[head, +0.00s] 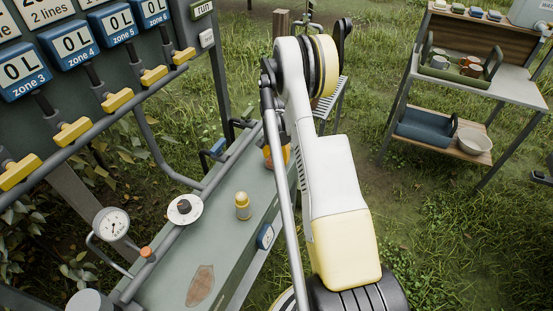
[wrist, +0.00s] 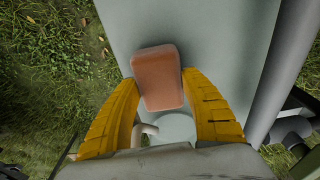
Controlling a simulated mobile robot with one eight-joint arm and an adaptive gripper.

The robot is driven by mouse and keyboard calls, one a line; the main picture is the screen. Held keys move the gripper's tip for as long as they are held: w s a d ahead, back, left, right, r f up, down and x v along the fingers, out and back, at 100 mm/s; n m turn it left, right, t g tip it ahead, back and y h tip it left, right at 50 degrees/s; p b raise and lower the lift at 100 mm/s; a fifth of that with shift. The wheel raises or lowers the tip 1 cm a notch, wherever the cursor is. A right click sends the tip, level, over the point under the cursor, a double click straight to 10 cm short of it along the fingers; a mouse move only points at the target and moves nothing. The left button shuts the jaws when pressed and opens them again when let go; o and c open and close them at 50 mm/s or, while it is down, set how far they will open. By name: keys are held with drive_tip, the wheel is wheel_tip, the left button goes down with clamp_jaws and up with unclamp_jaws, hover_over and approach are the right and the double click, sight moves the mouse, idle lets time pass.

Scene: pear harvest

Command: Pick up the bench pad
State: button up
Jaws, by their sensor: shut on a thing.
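The bench pad (wrist: 158,78), an orange-brown rounded block, sits between the two yellow fingers of my gripper (wrist: 160,88) in the wrist view. The fingers are shut on its sides near its lower part. The grey-green bench surface (wrist: 215,25) lies beneath it; I cannot tell whether the pad touches it. In the head view my arm hides most of the gripper, and only a small orange patch shows left of the arm over the far part of the bench (head: 160,265).
On the bench stand a yellow-capped bottle (head: 242,206) and a white disc with a black knob (head: 184,209). A pipe with yellow valves (head: 118,100) and a gauge (head: 111,223) line the left. A shelf rack (head: 505,88) stands right on grass.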

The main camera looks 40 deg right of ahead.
sight(277, 155)
wheel_tip(277, 155, up, 4)
drive_tip(key=shift+r+p, duration=0.1)
drive_tip(key=shift+p, duration=0.65)
drive_tip(key=s+d+r+p, duration=0.2)
drive_tip(key=s+d+r, duration=0.3)
drive_tip(key=s, duration=0.5)
drive_tip(key=shift+s+r, duration=0.3)
drive_tip(key=shift+r, duration=0.35)
drive_tip(key=shift+o, duration=0.2)
drive_tip(key=shift+d, duration=0.1)
